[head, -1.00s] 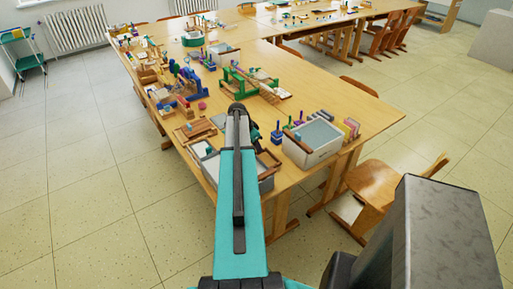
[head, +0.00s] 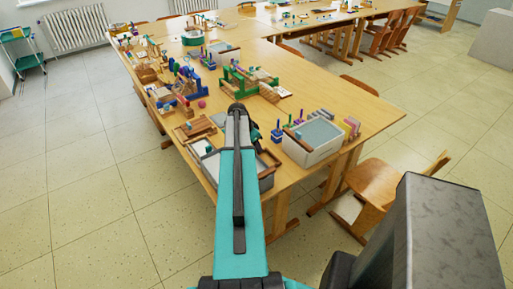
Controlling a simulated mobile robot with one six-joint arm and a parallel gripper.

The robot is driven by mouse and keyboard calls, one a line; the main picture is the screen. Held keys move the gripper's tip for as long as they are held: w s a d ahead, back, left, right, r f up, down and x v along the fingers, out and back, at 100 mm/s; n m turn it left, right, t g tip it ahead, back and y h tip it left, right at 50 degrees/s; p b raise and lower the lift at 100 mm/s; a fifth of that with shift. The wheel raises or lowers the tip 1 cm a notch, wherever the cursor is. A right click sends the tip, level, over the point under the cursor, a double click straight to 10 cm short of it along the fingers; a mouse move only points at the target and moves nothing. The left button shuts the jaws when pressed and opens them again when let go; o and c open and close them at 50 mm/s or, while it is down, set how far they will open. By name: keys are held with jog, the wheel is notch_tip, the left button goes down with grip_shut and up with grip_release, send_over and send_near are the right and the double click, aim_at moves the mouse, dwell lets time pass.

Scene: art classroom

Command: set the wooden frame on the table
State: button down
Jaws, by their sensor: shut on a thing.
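My teal and black arm (head: 238,190) reaches from the bottom of the head view over the near end of the long wooden table (head: 345,112). A dark joint of my arm (head: 252,129) shows just right of its far end. My gripper is hidden behind the arm, so its fingers and anything between them do not show. I cannot pick out the wooden frame for certain. A flat brown wooden piece (head: 195,129) lies on the table left of the arm, and brown wood also shows just right of the arm, partly covered.
A light grey bin (head: 313,144) with wooden handles stands right of the arm. Another grey tray (head: 207,161) is partly behind the arm. Coloured wooden toys crowd the table's left and middle. Bare tabletop lies at the right. A wooden chair (head: 375,186) stands by the right edge.

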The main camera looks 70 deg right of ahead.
jog(key=c, duration=1.8)
grip_release()
jog(key=shift+r, duration=0.1)
jog(key=shift+b+v, duration=1.7)
jog(key=shift+v, duration=5.15)
